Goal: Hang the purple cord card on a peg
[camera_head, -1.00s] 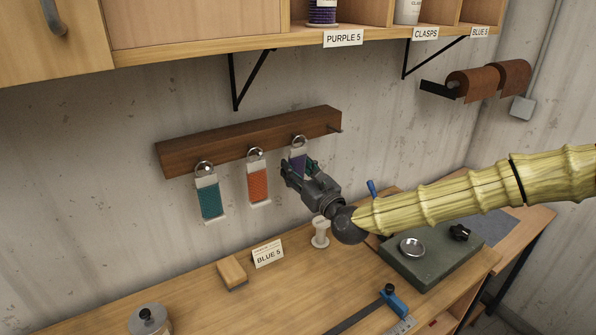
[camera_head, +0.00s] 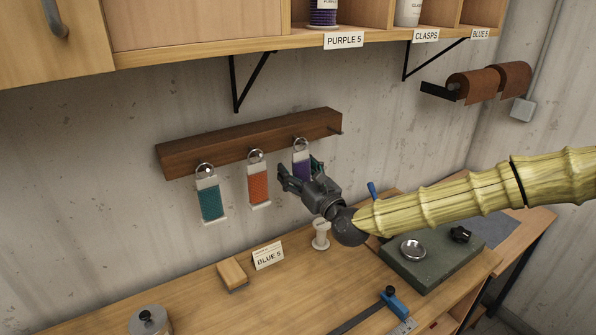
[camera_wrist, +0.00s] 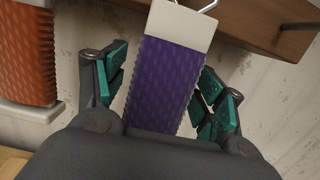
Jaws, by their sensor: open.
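The purple cord card (camera_head: 301,163) hangs by its metal ring (camera_head: 301,144) from the dark wooden peg rail (camera_head: 240,146), to the right of the other cards. In the wrist view the card (camera_wrist: 165,85) lies between the teal finger pads, with gaps on both sides. My gripper (camera_head: 301,176) is open around the card's lower part, which it partly hides. The peg under the ring is hidden. A bare peg (camera_head: 336,132) sticks out at the rail's right end.
An orange card (camera_head: 258,187) and a teal card (camera_head: 210,201) hang to the left, the orange one close to my gripper. Below are a white spool (camera_head: 320,234), a "BLUE 5" sign (camera_head: 268,255) and a wooden block (camera_head: 232,273). A shelf (camera_head: 200,52) runs above.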

